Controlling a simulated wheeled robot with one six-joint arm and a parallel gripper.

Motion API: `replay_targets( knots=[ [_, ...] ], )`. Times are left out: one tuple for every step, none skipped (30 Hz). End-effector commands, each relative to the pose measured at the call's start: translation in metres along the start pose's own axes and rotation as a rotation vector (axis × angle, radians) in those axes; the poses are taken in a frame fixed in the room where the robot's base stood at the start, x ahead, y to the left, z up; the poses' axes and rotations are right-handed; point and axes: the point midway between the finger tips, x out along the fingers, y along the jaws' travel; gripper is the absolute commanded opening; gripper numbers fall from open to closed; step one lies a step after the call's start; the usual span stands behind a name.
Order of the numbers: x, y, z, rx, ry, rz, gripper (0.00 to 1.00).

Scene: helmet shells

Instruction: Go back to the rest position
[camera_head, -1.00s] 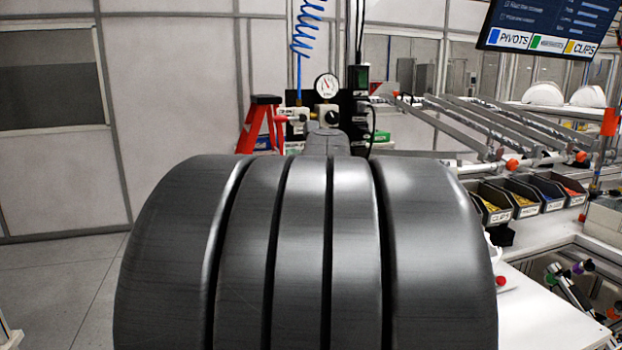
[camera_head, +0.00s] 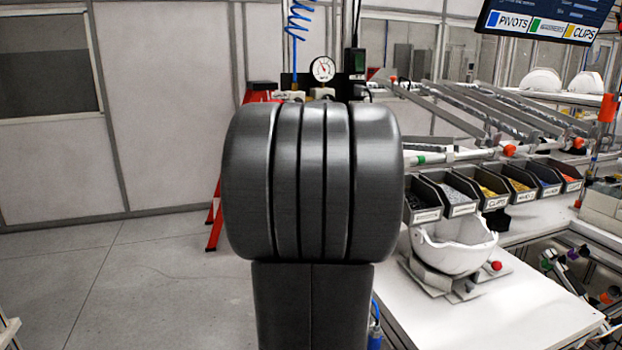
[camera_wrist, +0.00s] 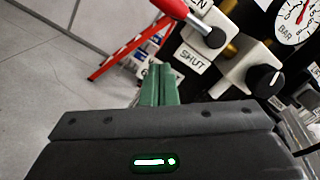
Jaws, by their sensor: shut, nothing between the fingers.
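My gripper (camera_wrist: 160,84) shows in the wrist view with its two green fingers together and nothing between them. Just beyond it are a red-handled valve with a "SHUT" label (camera_wrist: 193,58) and a pressure gauge (camera_wrist: 292,22). The fingers look apart from the valve. In the head view my own dark arm fills the middle and hides my gripper. The gauge (camera_head: 322,69) shows just above the arm.
A white helmet shell (camera_head: 455,246) sits in a fixture on the white worktable (camera_head: 480,320) at right. Several labelled bins (camera_head: 490,190) stand behind it. A red stepladder (camera_head: 214,215) is partly hidden behind my arm. The floor (camera_head: 130,280) at left is clear.

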Motion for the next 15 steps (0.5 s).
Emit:
replay_targets(
  knots=[
    [0.001,-0.002,-0.003,-0.056,0.000,0.001,0.00],
    [0.001,-0.003,-0.004,-0.090,0.000,0.003,0.00],
    [0.002,-0.005,-0.006,-0.134,0.001,0.005,0.00],
    [0.002,-0.006,-0.007,-0.166,0.002,0.007,0.00],
    [0.003,-0.007,-0.008,-0.197,0.002,0.009,0.00],
    [0.003,-0.009,-0.009,-0.235,0.002,0.011,0.00],
    [0.003,-0.010,-0.011,-0.261,0.002,0.012,0.00],
    [0.003,-0.011,-0.012,-0.286,0.002,0.014,0.00],
    [0.002,-0.012,-0.014,-0.315,0.003,0.015,0.00],
    [0.002,-0.013,-0.014,-0.332,0.003,0.016,0.00],
    [0.002,-0.014,-0.015,-0.350,0.003,0.017,0.00],
    [0.002,-0.015,-0.015,-0.368,0.003,0.018,0.00],
    [0.002,-0.015,-0.016,-0.380,0.003,0.018,0.00],
    [0.002,-0.016,-0.016,-0.391,0.003,0.019,0.00],
    [0.002,-0.016,-0.016,-0.401,0.003,0.020,0.00]
  ],
)
